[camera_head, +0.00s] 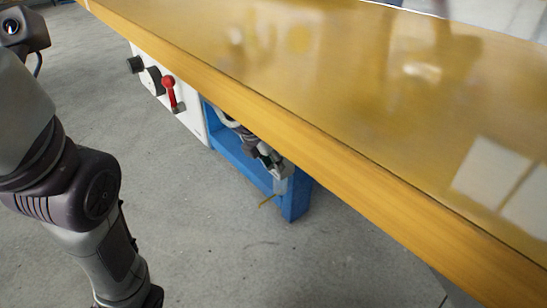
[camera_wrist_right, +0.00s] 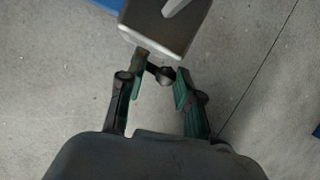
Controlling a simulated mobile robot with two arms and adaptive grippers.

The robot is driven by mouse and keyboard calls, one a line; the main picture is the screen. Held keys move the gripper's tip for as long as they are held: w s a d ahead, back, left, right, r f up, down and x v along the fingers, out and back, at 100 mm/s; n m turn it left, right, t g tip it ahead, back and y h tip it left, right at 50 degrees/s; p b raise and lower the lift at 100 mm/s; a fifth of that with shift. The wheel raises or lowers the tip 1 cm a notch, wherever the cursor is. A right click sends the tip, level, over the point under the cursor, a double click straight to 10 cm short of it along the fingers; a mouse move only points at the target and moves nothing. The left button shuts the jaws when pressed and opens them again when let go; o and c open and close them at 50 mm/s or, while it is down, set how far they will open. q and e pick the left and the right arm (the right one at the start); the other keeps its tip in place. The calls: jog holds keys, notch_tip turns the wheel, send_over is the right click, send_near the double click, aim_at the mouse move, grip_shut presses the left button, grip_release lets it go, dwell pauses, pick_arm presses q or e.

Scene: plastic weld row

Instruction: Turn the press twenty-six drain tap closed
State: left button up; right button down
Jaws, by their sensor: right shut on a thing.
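My right gripper (camera_wrist_right: 160,82) is under a grey metal block (camera_wrist_right: 160,38) in the right wrist view. Its two green-padded fingers are at either side of a small dark part with a rounded end (camera_wrist_right: 163,73), which appears to be the drain tap's handle. The gripper is shut on it. In the head view my right gripper (camera_head: 266,156) is small and partly hidden below the tabletop edge, beside the grey block (camera_head: 284,172). I cannot read any press number or tell how far the tap is turned. My left gripper is out of view.
A long wooden tabletop (camera_head: 300,60) covers the upper right. Below its edge are a blue frame (camera_head: 296,200) and a white panel (camera_head: 192,118) with a red-handled lever (camera_head: 169,88) and dark knobs (camera_head: 150,80). The concrete floor (camera_head: 230,250) in front is clear.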

jog(key=shift+w+a+f+g+h, duration=0.2)
jog(key=shift+g+h, duration=0.1)
jog(key=shift+g, duration=0.2)
jog(key=shift+s, duration=0.1)
jog(key=c, duration=0.7)
grip_release()
jog(key=shift+r, duration=0.15)
jog(key=v, duration=0.7)
jog(key=shift+a+r, duration=0.1)
